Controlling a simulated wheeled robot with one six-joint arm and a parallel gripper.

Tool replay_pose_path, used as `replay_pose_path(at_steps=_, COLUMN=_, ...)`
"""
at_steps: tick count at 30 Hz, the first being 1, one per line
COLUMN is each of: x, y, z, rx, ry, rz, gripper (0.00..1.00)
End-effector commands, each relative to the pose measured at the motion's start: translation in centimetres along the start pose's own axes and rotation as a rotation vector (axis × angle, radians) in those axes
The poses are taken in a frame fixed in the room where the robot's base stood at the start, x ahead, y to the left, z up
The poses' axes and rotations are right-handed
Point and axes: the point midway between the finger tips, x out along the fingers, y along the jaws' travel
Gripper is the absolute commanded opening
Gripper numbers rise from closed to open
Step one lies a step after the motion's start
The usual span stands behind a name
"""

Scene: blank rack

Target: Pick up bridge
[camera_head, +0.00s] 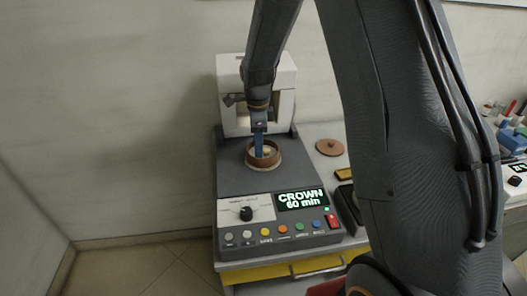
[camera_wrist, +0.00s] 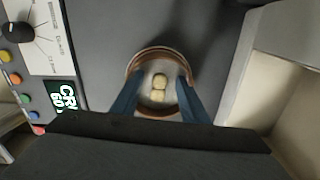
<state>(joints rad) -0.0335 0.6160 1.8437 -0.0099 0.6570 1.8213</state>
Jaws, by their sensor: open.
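The bridge (camera_wrist: 159,87) looks like a small cream-coloured piece of joined rounded lumps. It lies in a round brown-rimmed dish (camera_wrist: 146,53) with a pale floor. In the head view the dish (camera_head: 263,164) sits on the grey top of a machine, and the bridge is only a small pale spot in it. My gripper (camera_wrist: 157,100) is over the dish with its two blue fingers apart, one on each side of the bridge. The fingers hold nothing. In the head view my gripper (camera_head: 260,152) points down into the dish; exact finger height is unclear.
The machine's front panel (camera_head: 275,221) has a knob, coloured buttons and a display reading "CROWN 60 min". A white housing (camera_head: 284,92) stands behind the dish. A round brown lid (camera_head: 330,147) lies to the right. My arm hides much of the right side.

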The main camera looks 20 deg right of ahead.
Motion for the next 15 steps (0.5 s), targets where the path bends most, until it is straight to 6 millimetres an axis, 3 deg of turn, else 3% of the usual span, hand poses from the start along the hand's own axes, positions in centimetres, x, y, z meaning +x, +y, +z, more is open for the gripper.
replay_pose_path(at_steps=2, x=-0.01, y=0.00, z=0.01, rx=0.000, ry=0.000, rz=0.000, gripper=0.41)
replay_pose_path(at_steps=9, x=-0.02, y=0.01, z=0.01, rx=0.000, ry=0.000, rz=0.000, gripper=0.00)
replay_pose_path(at_steps=15, x=-0.03, y=0.01, z=0.00, rx=0.000, ry=0.000, rz=0.000, gripper=0.00)
